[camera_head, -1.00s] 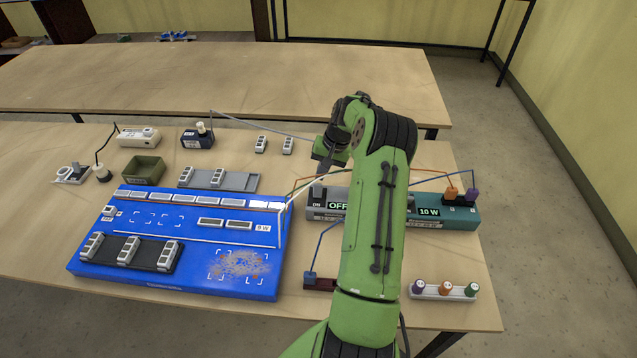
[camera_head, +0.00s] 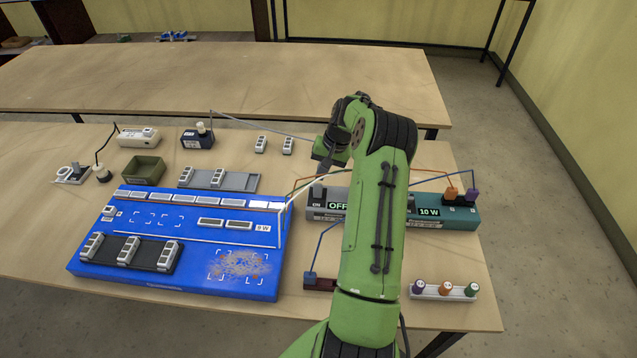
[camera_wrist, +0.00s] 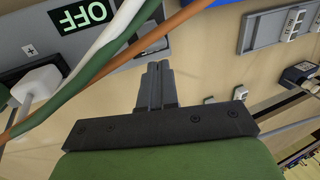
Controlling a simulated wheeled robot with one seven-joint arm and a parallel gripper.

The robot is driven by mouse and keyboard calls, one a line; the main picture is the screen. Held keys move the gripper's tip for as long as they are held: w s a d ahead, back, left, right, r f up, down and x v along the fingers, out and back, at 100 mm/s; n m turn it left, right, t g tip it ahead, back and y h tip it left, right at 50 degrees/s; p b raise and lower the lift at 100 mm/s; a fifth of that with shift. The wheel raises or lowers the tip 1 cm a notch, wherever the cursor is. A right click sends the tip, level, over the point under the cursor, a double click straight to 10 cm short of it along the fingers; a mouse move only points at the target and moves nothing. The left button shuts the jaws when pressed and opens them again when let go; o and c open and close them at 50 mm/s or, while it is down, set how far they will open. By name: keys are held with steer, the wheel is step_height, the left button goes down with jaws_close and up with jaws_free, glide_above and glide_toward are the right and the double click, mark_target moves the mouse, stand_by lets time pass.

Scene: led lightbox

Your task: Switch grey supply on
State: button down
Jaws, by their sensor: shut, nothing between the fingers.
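The grey supply (camera_head: 325,216) sits at the middle right of the near table, partly behind my arm. Its display (camera_head: 338,206) reads OFF, with an ON mark at its left end. The wrist view shows the supply (camera_wrist: 60,40) upside down at top left, its OFF display (camera_wrist: 82,14) clear. My gripper (camera_wrist: 157,68) is shut and empty, its fingers together, pointing at the supply's side. In the head view my gripper (camera_head: 321,174) is just behind the supply's left end. I cannot tell whether the fingertips touch it.
A teal unit (camera_head: 455,216) showing 10 W adjoins the supply's right. A blue board (camera_head: 190,279) lies left. A grey tray (camera_head: 240,181) and dark block (camera_head: 197,139) stand behind.

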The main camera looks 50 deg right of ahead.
steer(key=shift+s+a+b, duration=0.55)
steer(key=shift+s+a, duration=0.25)
steer(key=shift+a, duration=0.2)
steer(key=shift+w+d+p, duration=0.4)
steer(key=shift+d+p, duration=0.05)
steer(key=shift+p, duration=0.05)
step_height(320, 180, up, 7)
steer(key=p, duration=0.5)
